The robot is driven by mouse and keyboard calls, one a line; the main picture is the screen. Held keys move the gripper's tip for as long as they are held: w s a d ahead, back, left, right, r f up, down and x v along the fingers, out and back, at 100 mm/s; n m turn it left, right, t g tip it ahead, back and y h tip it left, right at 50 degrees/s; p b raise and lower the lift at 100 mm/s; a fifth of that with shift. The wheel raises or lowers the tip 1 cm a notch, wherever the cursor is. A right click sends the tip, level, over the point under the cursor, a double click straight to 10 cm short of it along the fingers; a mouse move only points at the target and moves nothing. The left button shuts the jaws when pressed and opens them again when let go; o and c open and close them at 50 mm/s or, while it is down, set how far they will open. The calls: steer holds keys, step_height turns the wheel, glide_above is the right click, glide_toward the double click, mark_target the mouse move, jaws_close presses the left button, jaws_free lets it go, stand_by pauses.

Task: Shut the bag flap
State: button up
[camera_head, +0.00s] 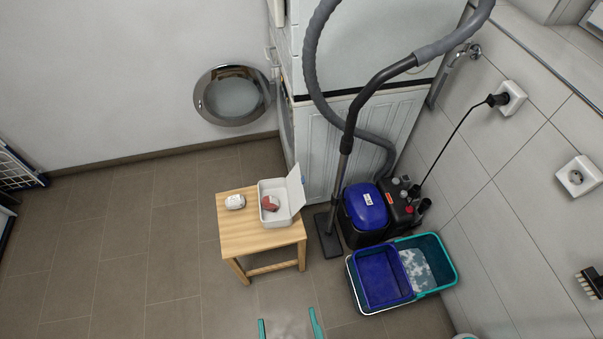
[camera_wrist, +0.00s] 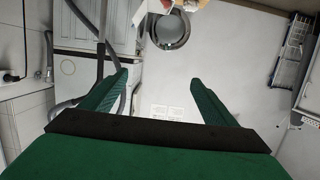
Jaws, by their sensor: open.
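I see no clear bag. On a small wooden stool (camera_head: 236,239) in the head view stands a white open box (camera_head: 275,217). Its white flap (camera_head: 296,190) stands raised on the right side, and a reddish item (camera_head: 270,203) lies inside. A small white item (camera_head: 235,202) lies on the stool left of the box. My gripper (camera_head: 289,327) is at the bottom edge of the head view, apart from the box, with its green fingers spread and empty. The wrist view also shows the open gripper (camera_wrist: 147,80); white and reddish things at its top edge are cut off.
A vacuum cleaner (camera_head: 366,206) with a tall hose stands right of the stool, close to the stacked machines (camera_head: 345,140). A blue bucket (camera_head: 383,279) and a teal bucket (camera_head: 440,262) sit at the front right. A round door (camera_head: 232,96) hangs open behind. Floor to the left is clear.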

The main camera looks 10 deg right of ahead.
mark_target(296, 188)
steer(key=shift+f, duration=0.25)
steer(key=c, duration=0.5)
steer(key=f+m, duration=0.1)
steer(key=f, duration=0.2)
steer(key=w+d+f+m+g, duration=0.1)
steer(key=f, duration=0.2)
steer(key=d+f+m+h, duration=0.1)
steer(key=f, duration=0.1)
steer(key=shift+w+d+f, duration=0.2)
steer(key=shift+w+f, duration=0.15)
steer(key=shift+f, duration=0.05)
jaws_close()
steer(key=w+d+f+m+g, duration=0.2)
steer(key=w+f+m, duration=0.15)
steer(key=f, duration=0.85)
steer(key=w+d+f+m+y, duration=0.3)
steer(key=w+f+m, duration=0.5)
steer(key=w+f, duration=0.45)
steer(key=w+d+r+m+t+y, duration=0.1)
steer(key=w+d+r+m+t, duration=0.2)
steer(key=w+d+r, duration=0.5)
steer(key=w+d+r+m+t, duration=0.4)
steer(key=w+d, duration=0.2)
steer(key=w, duration=0.3)
steer(key=w+a+r, duration=0.3)
steer(key=w+a, duration=0.1)
steer(key=w, duration=0.6)
steer(key=shift+w+a, duration=0.25)
steer(key=shift+a, duration=0.1)
